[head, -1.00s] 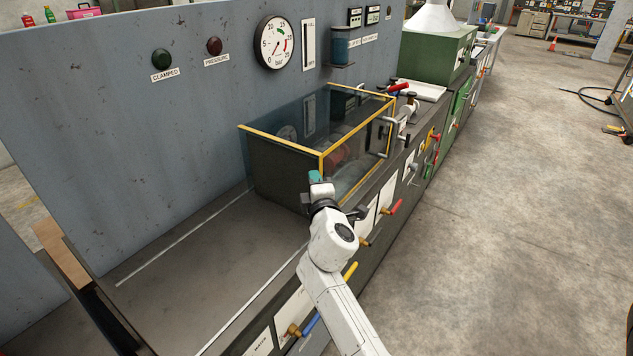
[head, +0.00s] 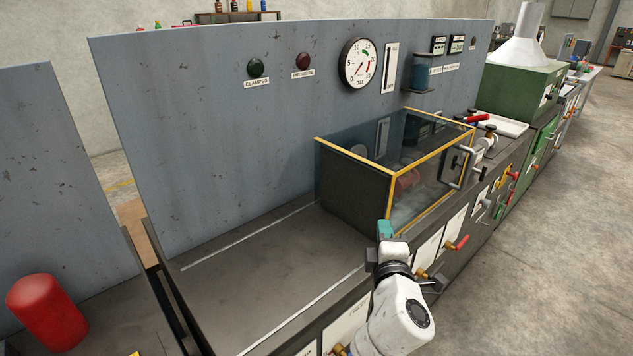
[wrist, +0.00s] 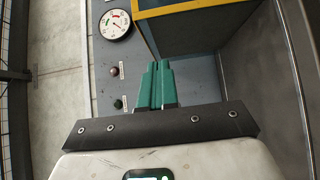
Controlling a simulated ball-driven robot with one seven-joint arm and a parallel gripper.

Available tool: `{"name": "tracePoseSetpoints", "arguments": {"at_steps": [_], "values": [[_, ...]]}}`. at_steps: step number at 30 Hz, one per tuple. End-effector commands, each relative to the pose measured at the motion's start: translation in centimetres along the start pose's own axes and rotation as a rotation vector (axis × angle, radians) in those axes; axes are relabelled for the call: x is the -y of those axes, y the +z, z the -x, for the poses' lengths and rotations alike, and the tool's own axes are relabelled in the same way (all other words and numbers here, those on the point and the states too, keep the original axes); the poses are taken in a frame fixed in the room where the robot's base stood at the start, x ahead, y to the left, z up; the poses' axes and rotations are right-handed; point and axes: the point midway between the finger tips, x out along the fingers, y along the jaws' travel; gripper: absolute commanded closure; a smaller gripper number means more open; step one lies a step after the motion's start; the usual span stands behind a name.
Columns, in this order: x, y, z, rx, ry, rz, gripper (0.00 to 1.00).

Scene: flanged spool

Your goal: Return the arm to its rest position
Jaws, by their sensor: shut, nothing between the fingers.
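My gripper (head: 385,230) is at the lower right of the head view, in front of the near corner of the glass-sided box. Its teal fingers show closed together in the wrist view (wrist: 156,84), with nothing between them. My white arm reaches up from the bottom edge of the head view. The gripper appears apart from the box, though the exact gap cannot be told.
The yellow-edged glass box (head: 352,193) stands on the dark bench (head: 260,270). Valve handles, such as the red one (head: 457,243), stick out from the bench front. A red cylinder (head: 46,313) is at lower left. Open floor (head: 560,240) lies to the right.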

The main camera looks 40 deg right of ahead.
Motion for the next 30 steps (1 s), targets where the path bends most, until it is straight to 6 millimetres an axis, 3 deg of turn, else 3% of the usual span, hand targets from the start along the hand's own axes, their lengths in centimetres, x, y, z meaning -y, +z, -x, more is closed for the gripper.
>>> {"name": "tracePoseSetpoints", "arguments": {"at_steps": [8, 11, 13, 17, 21, 27, 30], "values": [[0.8, 0.5, 0.4, 0.014, -0.036, -0.042, 1.0], [3.5, 1.6, 1.7, 0.058, -0.15, -0.17, 1.0], [6.5, 2.6, 3.4, 0.109, -0.281, -0.296, 1.0], [13.2, 3.3, 8.7, 0.227, -0.594, -0.526, 1.0], [18.9, 3.0, 16.1, 0.367, -0.938, -0.674, 1.0], [22.4, 2.4, 25.4, 0.52, -1.293, -0.717, 1.0], [22.8, 2.4, 27.9, 0.561, -1.383, -0.709, 1.0]]}}
